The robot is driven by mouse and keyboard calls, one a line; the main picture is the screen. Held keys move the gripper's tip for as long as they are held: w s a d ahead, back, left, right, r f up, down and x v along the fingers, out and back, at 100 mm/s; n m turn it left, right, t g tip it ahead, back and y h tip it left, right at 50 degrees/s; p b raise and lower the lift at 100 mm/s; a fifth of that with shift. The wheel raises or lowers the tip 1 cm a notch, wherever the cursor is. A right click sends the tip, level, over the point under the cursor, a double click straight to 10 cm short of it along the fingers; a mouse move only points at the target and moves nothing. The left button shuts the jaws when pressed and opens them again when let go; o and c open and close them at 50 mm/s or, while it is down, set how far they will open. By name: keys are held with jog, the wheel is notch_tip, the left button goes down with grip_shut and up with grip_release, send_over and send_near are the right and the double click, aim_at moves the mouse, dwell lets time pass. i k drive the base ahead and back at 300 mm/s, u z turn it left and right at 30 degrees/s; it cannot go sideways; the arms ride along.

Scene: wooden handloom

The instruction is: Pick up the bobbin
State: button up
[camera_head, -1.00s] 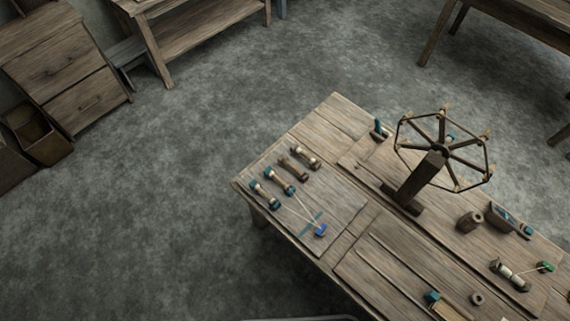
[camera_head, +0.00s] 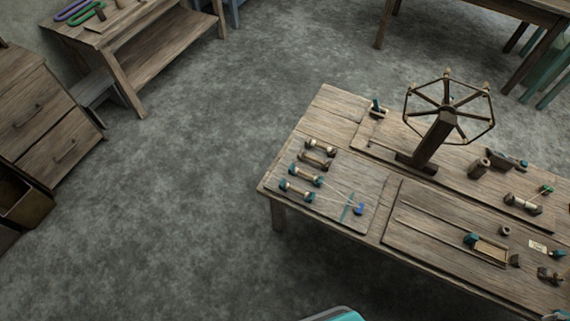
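Several bobbins lie in a row on a board at the left end of the wooden table. One has teal ends and a pale wound middle and lies nearest the front edge (camera_head: 297,190). Another teal-ended bobbin (camera_head: 306,174) lies just behind it. A brown bobbin (camera_head: 314,160) and a pale one with dark ends (camera_head: 320,146) lie farther back. A further pale bobbin with dark ends (camera_head: 522,204) lies on the right part of the table. I cannot tell which one the task names. My gripper is not in view.
The table (camera_head: 325,108) also bears a spoked wheel winder (camera_head: 446,107) on a post, a small blue piece (camera_head: 359,209) with thread, and a wooden tray (camera_head: 490,250). Drawers (camera_head: 45,120) and a bench (camera_head: 140,60) stand at left. The floor (camera_head: 180,220) between is clear.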

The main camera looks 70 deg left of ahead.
aim_at(309, 158)
jog(key=k, duration=1.75)
jog(key=u, duration=1.5)
jog(key=i, duration=1)
jog(key=z, duration=0.05)
